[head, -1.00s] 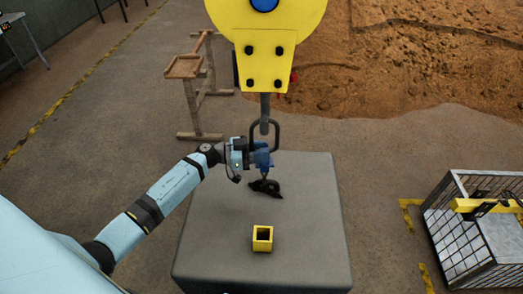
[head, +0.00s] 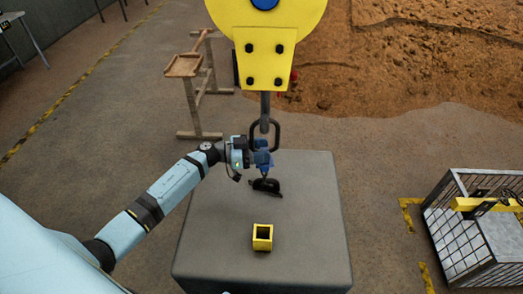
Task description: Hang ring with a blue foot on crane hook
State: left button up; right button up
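The ring with a blue foot is off the table, its dark grey loop (head: 279,133) upright and its blue foot (head: 263,157) below. The grey shank of the crane hook (head: 265,108) comes down from a yellow block to the loop. The two overlap in the picture; I cannot tell whether the hook passes through the loop. My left gripper (head: 256,157) comes from the left and appears shut on the blue foot; its fingers are hardly visible. A dark shape (head: 267,186) shows below the foot, too small to make out. My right gripper is not in view.
A grey table (head: 315,220) stands below, with a small open yellow square holder (head: 262,244) near its front. The large yellow crane block (head: 266,60) hangs above. A metal mesh crate (head: 457,240) stands at right, and a wooden stand (head: 190,95) behind left. Most of the tabletop is clear.

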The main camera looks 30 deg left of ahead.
pick_arm(q)
jog(key=shift+o, duration=0.8)
jog(key=shift+s+f, duration=0.1)
jog(key=shift+f, duration=0.1)
jog(key=p+v, duration=0.1)
jog(key=v, duration=1.2)
jog(key=shift+s+a+r+p, duration=0.2)
jog(key=shift+a+p, duration=0.1)
jog(key=shift+a, duration=0.1)
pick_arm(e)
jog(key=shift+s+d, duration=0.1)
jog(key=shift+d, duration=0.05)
